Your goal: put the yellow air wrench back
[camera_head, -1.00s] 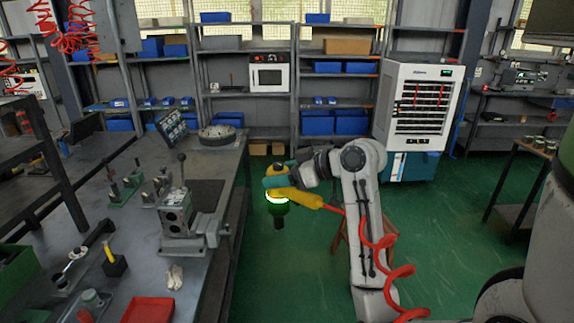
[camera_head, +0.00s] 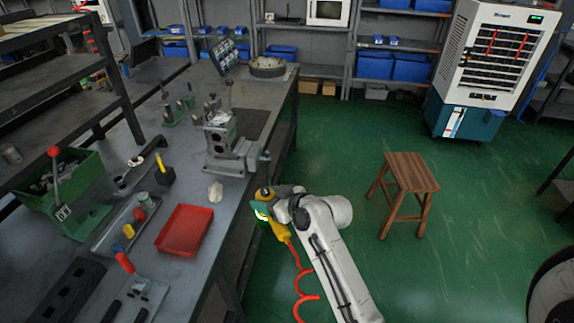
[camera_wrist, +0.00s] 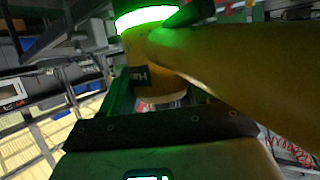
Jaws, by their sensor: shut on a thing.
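The yellow air wrench (camera_head: 280,231) is in my gripper (camera_head: 264,208), held beside the right edge of the workbench. A red coiled hose hangs from its handle. I cannot tell which place on the bench or elsewhere belongs to the wrench.
A wooden stool (camera_head: 410,172) stands on the green floor to the right. The floor between stool and bench is mostly clear.

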